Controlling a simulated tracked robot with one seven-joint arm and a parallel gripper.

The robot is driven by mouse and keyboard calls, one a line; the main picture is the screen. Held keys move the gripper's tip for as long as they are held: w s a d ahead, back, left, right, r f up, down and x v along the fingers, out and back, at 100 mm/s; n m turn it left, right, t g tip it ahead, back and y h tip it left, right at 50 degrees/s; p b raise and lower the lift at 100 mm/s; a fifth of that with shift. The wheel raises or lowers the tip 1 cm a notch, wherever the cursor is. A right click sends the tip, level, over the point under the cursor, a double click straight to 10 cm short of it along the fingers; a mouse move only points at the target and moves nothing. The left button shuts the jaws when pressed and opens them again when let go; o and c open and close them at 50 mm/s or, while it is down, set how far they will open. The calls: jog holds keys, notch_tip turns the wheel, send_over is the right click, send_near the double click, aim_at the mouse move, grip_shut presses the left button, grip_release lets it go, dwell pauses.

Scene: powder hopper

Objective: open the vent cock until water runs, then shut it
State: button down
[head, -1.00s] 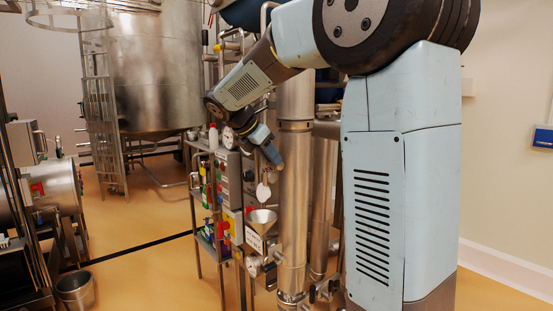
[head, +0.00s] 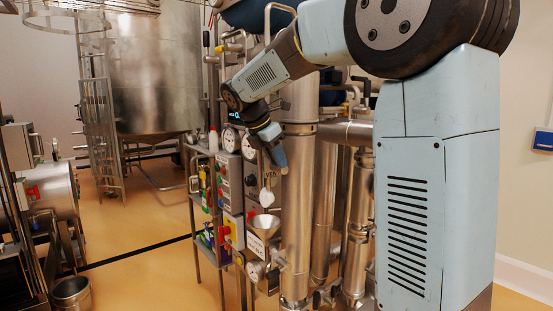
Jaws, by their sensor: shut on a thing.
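My gripper (head: 279,160) is at the end of the arm, pointing down in front of the instrument panel, left of the tall steel column. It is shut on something. A pale, spoon-shaped thing (head: 267,197) hangs just below and left of the fingertips and appears to be what it holds, but the grip is too small to see clearly. A steel funnel (head: 264,224) opens upward below this thing, with a gap between them. I cannot pick out the vent cock for certain among the small fittings, and no running water is visible.
Round gauges (head: 231,140) and a panel with coloured knobs (head: 234,230) stand left of my gripper. The steel column (head: 298,210) and piping are close on its right. A large tank (head: 155,75) and a steel bucket (head: 71,292) are left. Open floor lies at front left.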

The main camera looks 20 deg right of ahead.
jog(key=c, duration=0.9)
grip_release()
jog(key=shift+w, duration=0.1)
jog(key=shift+c, duration=0.2)
jog(key=v, duration=1.3)
jog(key=shift+r, duration=0.3)
jog(key=shift+a, duration=0.1)
dwell(0.5)
